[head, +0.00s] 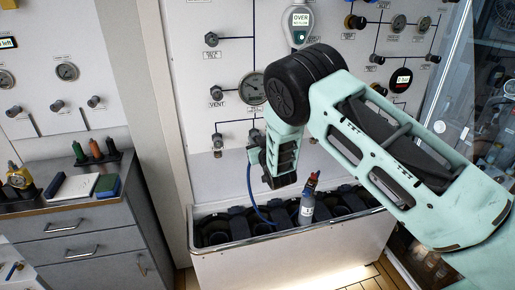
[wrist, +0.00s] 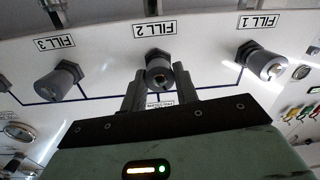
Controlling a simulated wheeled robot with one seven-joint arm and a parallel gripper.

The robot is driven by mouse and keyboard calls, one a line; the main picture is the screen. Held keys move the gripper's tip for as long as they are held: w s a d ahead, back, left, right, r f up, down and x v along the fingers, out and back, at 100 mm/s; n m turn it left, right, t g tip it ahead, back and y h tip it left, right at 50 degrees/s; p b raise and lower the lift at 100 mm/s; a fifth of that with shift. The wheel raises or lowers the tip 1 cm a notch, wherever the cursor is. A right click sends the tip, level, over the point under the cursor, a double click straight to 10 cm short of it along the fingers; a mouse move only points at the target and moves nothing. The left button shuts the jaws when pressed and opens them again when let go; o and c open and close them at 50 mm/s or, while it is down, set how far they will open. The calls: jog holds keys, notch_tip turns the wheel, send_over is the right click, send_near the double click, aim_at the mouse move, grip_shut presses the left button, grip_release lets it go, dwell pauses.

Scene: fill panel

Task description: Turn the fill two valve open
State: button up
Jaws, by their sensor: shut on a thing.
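In the wrist view, which is upside down, the fill two valve (wrist: 158,70) is a grey knob beside its FILL 2 label (wrist: 159,30). My gripper (wrist: 159,84) has one finger on each side of this knob and is shut on it. In the head view my gripper (head: 252,146) is against the white panel, and the arm and wrist hide part of the area around it. How far the knob is turned cannot be told.
The similar fill three knob (wrist: 60,78) and fill one knob (wrist: 262,62) flank it. A gauge (head: 253,88) is above my gripper on the panel. Below stands a white trough (head: 290,247) with a grey cylinder (head: 307,208) and a blue hose (head: 255,203).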

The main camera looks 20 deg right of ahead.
jog(key=shift+a+f+n+h+b, duration=0.1)
jog(key=shift+n+h+b, duration=0.25)
jog(key=shift+n+b, duration=3.95)
jog(key=shift+f+n+h+b, duration=0.1)
jog(key=shift+n+h+b, duration=0.2)
jog(key=shift+n+b, duration=4)
jog(key=shift+a+n+h+b, duration=0.25)
jog(key=shift+n+b, duration=1)
jog(key=shift+n, duration=6.05)
jog(key=shift+d, duration=0.2)
jog(key=o, duration=1)
jog(key=shift+c, duration=0.2)
